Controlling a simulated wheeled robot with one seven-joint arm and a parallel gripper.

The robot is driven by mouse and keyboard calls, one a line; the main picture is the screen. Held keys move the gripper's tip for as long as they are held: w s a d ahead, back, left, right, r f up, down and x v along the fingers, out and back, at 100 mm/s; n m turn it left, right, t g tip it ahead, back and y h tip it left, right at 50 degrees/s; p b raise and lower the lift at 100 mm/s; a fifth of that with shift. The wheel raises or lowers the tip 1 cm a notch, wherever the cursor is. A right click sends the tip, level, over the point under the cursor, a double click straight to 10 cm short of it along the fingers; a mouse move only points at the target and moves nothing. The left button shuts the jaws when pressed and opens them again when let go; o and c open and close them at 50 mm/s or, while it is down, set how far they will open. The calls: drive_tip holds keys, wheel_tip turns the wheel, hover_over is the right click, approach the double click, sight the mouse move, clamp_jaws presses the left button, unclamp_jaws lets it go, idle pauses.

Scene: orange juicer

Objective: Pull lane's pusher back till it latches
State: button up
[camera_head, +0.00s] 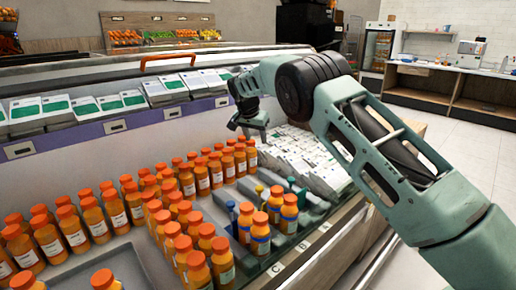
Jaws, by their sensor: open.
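The lanes are in the lower middle of the head view, in a chilled display case (345,212) with letter plates on its front edge; a C plate (277,268) is readable. Small upright blue-green tabs, one of them a blue tab (232,212), stand among the bottles near the lane fronts and look like pushers. I cannot tell which lane each belongs to, or whether any is latched. Orange-capped juice bottles (260,232) stand around them. My gripper (253,133) is open and empty, pointing down above the back of the case, apart from the tabs.
Many more juice bottles (78,235) fill the left side. White cartons (300,158) lie to the right of the lanes. A shelf (85,142) with green-and-white packs runs behind. An orange handle (167,60) is on the case's upper edge. Open floor lies right.

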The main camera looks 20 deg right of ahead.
drive_tip(key=shift+v, duration=1.85)
